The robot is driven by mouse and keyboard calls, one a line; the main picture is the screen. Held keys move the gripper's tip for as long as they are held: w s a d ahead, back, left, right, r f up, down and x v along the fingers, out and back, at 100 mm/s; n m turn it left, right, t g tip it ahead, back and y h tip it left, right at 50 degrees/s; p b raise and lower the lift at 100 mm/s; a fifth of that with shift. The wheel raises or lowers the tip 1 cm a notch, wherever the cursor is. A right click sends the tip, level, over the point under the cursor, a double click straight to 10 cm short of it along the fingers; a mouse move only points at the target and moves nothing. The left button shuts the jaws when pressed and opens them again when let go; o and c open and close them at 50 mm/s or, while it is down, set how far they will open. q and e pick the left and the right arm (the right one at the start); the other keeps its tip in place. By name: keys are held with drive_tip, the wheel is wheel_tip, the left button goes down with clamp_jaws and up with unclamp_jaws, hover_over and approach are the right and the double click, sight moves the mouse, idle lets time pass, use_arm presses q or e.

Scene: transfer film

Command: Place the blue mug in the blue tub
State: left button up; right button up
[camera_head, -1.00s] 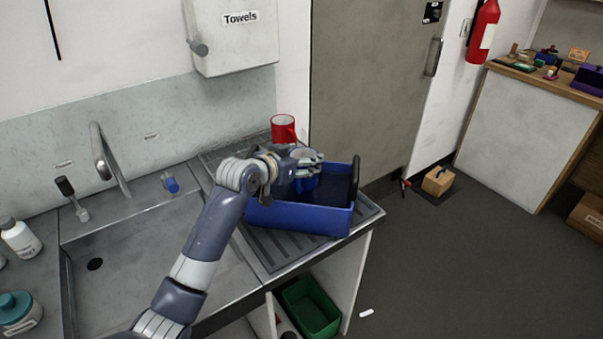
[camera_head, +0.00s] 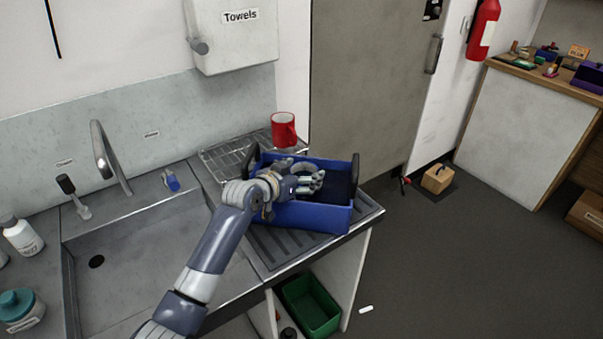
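The blue tub (camera_head: 297,217) stands on the ribbed drainer right of the sink, its dark handles raised at both ends. My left gripper (camera_head: 312,183) is low at the tub's opening, reaching over its left side. The mug's body is mostly hidden by the gripper and the tub wall. I cannot tell whether the fingers still grip it or whether it touches the tub floor. My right gripper is not in view.
A red mug (camera_head: 284,130) stands on a wire rack (camera_head: 232,156) behind the tub. The sink (camera_head: 140,265) and tap (camera_head: 107,160) are left. A green bin (camera_head: 312,305) sits below the counter. The drainer's front edge is close to the tub.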

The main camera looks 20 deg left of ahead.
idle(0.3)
use_arm(q)
drive_tip(key=shift+r, duration=0.25)
drive_tip(key=shift+s, duration=0.25)
drive_tip(key=b+v, duration=0.1)
drive_tip(key=v, duration=1)
drive_tip(key=shift+s+r, duration=0.15)
drive_tip(key=shift+r, duration=0.05)
drive_tip(key=shift+a, duration=0.1)
